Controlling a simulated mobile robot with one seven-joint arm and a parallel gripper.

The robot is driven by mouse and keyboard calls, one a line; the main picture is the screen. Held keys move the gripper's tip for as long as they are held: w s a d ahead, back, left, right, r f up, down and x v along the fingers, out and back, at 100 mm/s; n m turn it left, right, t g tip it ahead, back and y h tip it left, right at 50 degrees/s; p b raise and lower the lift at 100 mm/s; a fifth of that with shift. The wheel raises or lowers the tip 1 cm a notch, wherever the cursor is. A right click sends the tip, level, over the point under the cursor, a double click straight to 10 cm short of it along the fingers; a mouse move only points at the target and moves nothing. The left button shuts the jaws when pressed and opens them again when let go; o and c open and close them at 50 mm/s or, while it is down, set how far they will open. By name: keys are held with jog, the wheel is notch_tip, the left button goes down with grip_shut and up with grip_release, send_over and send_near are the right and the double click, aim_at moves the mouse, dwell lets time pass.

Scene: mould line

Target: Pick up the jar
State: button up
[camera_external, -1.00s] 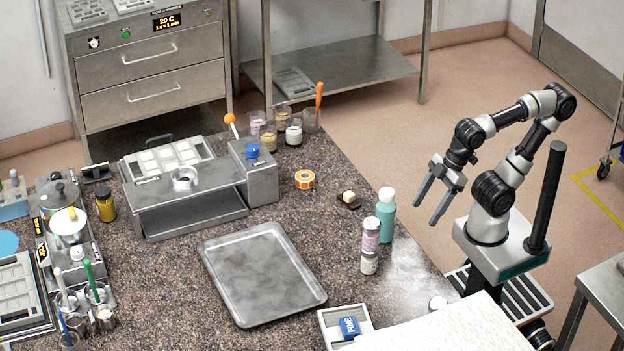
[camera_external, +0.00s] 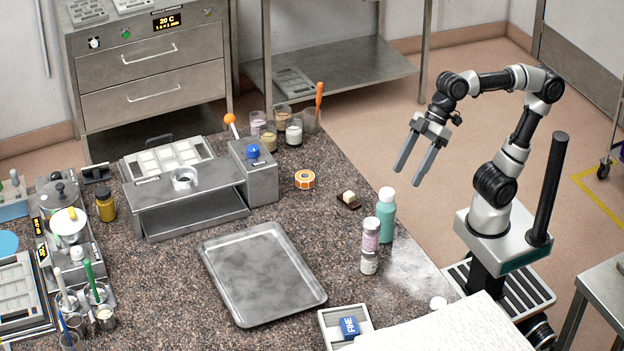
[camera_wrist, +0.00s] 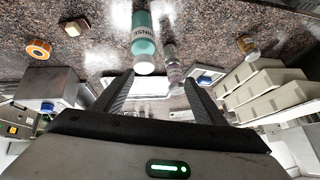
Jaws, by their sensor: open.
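Several jar-like containers are in view; I cannot tell which is the task's jar. A small white-lidded jar (camera_external: 438,303) stands at the counter's right edge, partly hidden by a white slab; what looks like it, amber with a label, shows in the wrist view (camera_wrist: 248,46). A pink-labelled jar (camera_external: 371,234) appears stacked on a clear, white-labelled jar (camera_external: 369,263) beside the teal bottle (camera_external: 386,215). A dark-lidded amber jar (camera_external: 106,206) stands far left. My gripper (camera_external: 409,176) is open and empty, raised beyond the counter's right edge, apart from all jars. Its fingers show in the wrist view (camera_wrist: 160,82).
An empty metal tray (camera_external: 262,275) lies mid-counter. An orange tape roll (camera_external: 305,180) and a small block on a dark base (camera_external: 348,199) lie behind the teal bottle. A metal press (camera_external: 200,195) and glass beakers stand farther back. A white slab (camera_external: 435,325) covers the front right.

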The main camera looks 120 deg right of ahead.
jog(key=shift+m+t+y, duration=0.3)
jog(key=shift+m+t, duration=0.3)
jog(key=w, duration=0.2)
jog(key=w+r+p, duration=0.1)
jog(key=w, duration=0.1)
jog(key=w+d+p, duration=0.1)
jog(key=w, duration=0.1)
jog(key=shift+w+r, duration=0.2)
jog(key=shift+w, duration=0.05)
jog(key=w+d+f+m+t+h+p, duration=0.2)
jog(key=w+d+m+h+p, duration=0.45)
jog(key=w+d, duration=0.8)
jog(key=s+d+m+g+h+p, duration=0.35)
jog(key=s+d+p, duration=0.2)
jog(key=d, duration=0.55)
jog(key=s+d+m+g+h+p, duration=0.25)
jog(key=s+d+h+p, duration=0.35)
jog(key=d, duration=0.5)
jog(key=b, duration=0.3)
send_near(299, 130)
jog(key=shift+m+g, duration=0.4)
jog(key=shift+m, duration=0.05)
jog(key=x, duration=0.6)
jog(key=shift+w+d+f+b, duration=0.2)
jog(key=shift+w+d+b, duration=0.1)
jog(key=shift+w, duration=0.1)
jog(key=shift+x, duration=2.95)
jog(key=shift+s, duration=0.1)
jog(key=shift+c, duration=0.5)
